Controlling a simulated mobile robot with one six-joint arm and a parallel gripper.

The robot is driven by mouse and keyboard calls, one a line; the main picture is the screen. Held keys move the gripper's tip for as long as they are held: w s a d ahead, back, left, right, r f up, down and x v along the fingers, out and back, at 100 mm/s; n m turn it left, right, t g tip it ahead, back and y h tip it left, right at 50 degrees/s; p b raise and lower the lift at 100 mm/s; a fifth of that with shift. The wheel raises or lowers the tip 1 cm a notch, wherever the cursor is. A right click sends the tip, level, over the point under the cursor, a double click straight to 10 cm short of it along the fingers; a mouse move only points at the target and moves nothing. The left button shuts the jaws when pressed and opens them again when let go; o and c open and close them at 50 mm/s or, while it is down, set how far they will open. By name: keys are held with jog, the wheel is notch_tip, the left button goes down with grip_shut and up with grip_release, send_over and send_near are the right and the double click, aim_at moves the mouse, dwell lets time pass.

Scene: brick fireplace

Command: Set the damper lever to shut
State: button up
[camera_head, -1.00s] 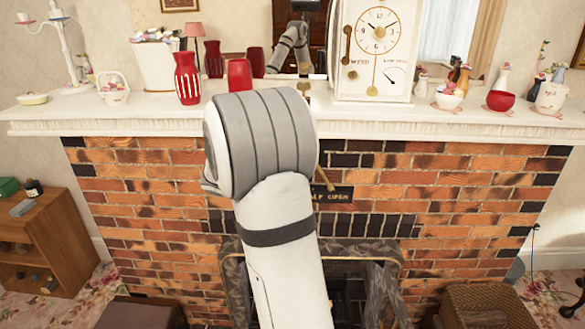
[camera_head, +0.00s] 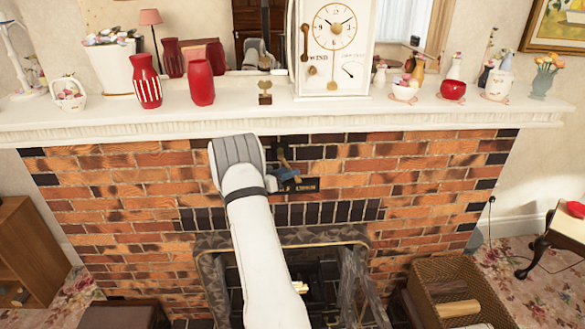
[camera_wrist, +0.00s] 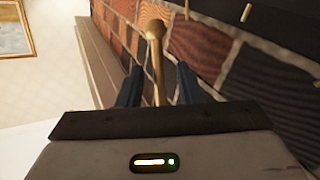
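The brass damper lever (camera_head: 282,154) stands out from the brick front below the mantel, just above a dark label plate (camera_head: 305,186) whose visible lettering seems to read "OPEN". The left part of the plate is hidden. My gripper (camera_head: 286,174) is at the lever, its bluish fingers partly hidden by my arm in the head view. In the wrist view, the lever's round knob and shaft (camera_wrist: 155,45) run between the two dark fingers of my gripper (camera_wrist: 158,82). The fingers are apart, with gaps showing on both sides of the shaft.
The white mantel (camera_head: 420,118) overhangs above, holding a clock (camera_head: 333,45), red vases (camera_head: 201,82) and several ornaments. The fireplace opening lies below. A wicker basket (camera_head: 450,283) stands at lower right and a wooden cabinet (camera_head: 28,255) at lower left.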

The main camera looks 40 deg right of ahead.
jog(key=shift+s+d+p, duration=0.15)
jog(key=shift+d+p, duration=0.05)
jog(key=shift+d, duration=0.55)
jog(key=shift+s+d+p, duration=0.1)
jog(key=shift+d+p, duration=0.05)
jog(key=shift+d, duration=0.55)
jog(key=shift+c, duration=0.4)
grip_shut()
